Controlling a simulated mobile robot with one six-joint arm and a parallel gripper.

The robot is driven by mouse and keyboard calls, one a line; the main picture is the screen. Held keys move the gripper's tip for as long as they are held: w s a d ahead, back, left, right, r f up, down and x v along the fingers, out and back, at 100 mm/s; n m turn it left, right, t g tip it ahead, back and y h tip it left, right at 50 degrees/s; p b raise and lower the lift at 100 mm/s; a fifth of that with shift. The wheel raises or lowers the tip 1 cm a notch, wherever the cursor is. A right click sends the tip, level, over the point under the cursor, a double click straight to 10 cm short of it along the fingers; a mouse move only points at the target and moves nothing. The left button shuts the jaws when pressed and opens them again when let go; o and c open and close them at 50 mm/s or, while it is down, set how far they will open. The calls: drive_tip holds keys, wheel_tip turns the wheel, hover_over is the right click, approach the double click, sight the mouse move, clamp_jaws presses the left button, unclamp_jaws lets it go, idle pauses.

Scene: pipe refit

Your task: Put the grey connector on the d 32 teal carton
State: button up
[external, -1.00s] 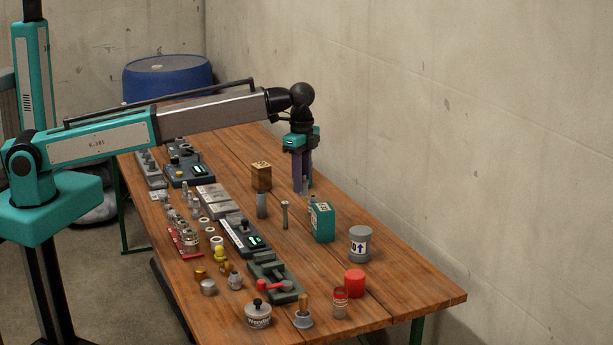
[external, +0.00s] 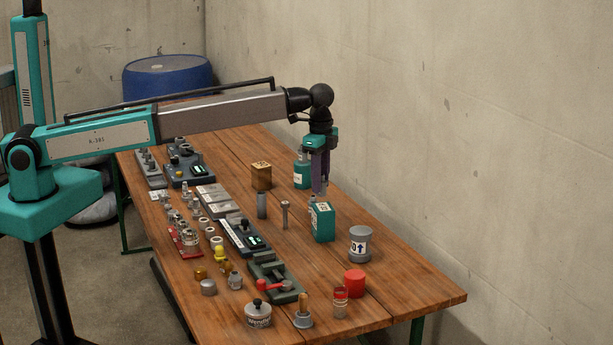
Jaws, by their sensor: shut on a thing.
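The teal carton (external: 323,224) stands upright on the right half of the table, with a pale label on its left face. The label is too small to read for certain. My gripper (external: 320,189) points straight down, above and just behind the carton's top. Its purple fingers are shut on a small grey piece, which I take for the grey connector. The fingers hide nearly all of it. From this angle I cannot tell the exact height of the piece over the carton.
A grey tub (external: 360,245) stands front right.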

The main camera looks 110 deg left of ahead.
sight(322, 180)
drive_tip(key=shift+w+a, duration=0.2)
drive_tip(key=shift+w, duration=0.15)
drive_tip(key=shift+f+p, duration=0.9)
drive_tip(key=shift+f, duration=0.85)
drive_tip(key=shift+f, duration=0.15)
drive_tip(key=o, duration=1)
drive_tip(key=shift+r+b, duration=1.55)
drive_tip(key=shift+r, duration=4.6)
